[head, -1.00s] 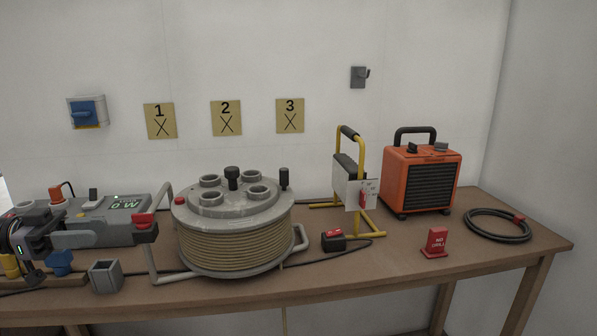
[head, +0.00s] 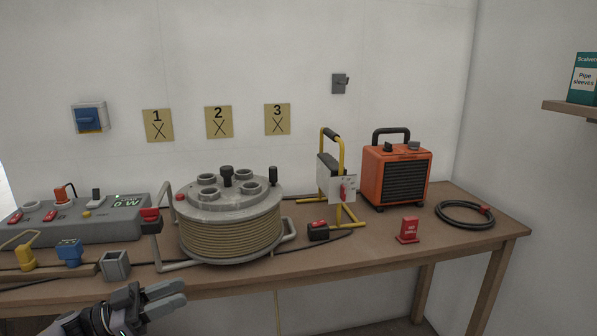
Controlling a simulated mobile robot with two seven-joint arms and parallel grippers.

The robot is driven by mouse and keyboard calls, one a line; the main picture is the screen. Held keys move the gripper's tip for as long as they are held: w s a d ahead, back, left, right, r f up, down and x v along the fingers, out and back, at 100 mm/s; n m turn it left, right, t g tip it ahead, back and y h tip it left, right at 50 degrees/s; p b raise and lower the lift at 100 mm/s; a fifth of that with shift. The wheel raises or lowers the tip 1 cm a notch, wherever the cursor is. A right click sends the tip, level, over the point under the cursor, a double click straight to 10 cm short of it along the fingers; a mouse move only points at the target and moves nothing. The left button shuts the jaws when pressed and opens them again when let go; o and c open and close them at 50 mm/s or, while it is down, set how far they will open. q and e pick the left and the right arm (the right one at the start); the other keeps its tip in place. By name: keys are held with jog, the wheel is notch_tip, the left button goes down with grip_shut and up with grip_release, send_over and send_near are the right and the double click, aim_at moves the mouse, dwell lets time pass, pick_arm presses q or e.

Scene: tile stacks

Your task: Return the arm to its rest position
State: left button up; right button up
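My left gripper (head: 182,293) is in the lower left of the head view, in front of the bench's front edge and below the small grey open box (head: 116,266). Its two grey fingers point right and lie close together; the angle does not show clearly whether a gap is between them. I see no object held in it. My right gripper is not in view.
The wooden bench (head: 370,246) carries a grey power unit (head: 100,226), a cable reel (head: 230,228), a yellow-framed stand (head: 340,180), an orange heater (head: 396,175), a red sign (head: 408,230) and a coiled cable (head: 465,214). Space before the bench looks clear right of my gripper.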

pick_arm(q)
jog(key=s+d+f+n+t+y+p, duration=0.3)
jog(key=s+d+f+n+t+y, duration=0.45)
jog(key=d+f, duration=0.2)
jog(key=s+a+f+n+g+y+p, duration=0.1)
jog(key=s+a+f+n+g+y, duration=0.1)
jog(key=s, duration=0.7)
jog(key=s+a+f+n+g+y+p, duration=0.1)
jog(key=s+f+n+g+y+p, duration=0.1)
jog(key=s+y, duration=0.4)
jog(key=s+f+g, duration=0.1)
jog(key=s+f, duration=0.1)
jog(key=s, duration=0.2)
jog(key=shift+s+a+y, duration=0.25)
jog(key=shift+a+y, duration=0.1)
jog(key=shift+a, duration=0.05)
